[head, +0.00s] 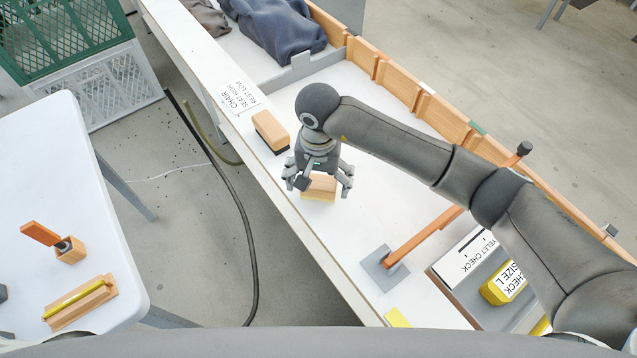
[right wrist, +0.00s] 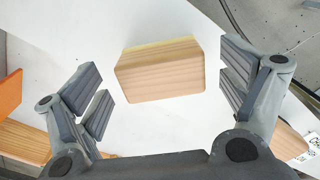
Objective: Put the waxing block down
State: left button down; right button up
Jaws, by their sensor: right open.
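The waxing block, a light wooden block (head: 319,188), lies on the white bench top under my right gripper (head: 318,184). In the right wrist view the block (right wrist: 160,78) shows a pale yellow layer along its far edge. It sits between the spread fingers of the right gripper (right wrist: 160,95), with white gaps on both sides, so the fingers do not touch it. The right gripper is open. It partly covers the block in the head view. My left gripper is not in view.
A second wooden block with a dark base (head: 270,131) is just up-left, near a printed card (head: 238,97). An orange bar on a grey plate (head: 383,270) and a tray with a yellow box (head: 501,285) are lower right. A wooden-faced rail (head: 395,80) edges the bench's far side.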

aim_at(318, 184)
notch_tip(318, 184, up, 11)
jog(key=b, duration=0.2)
jog(key=shift+f, duration=0.2)
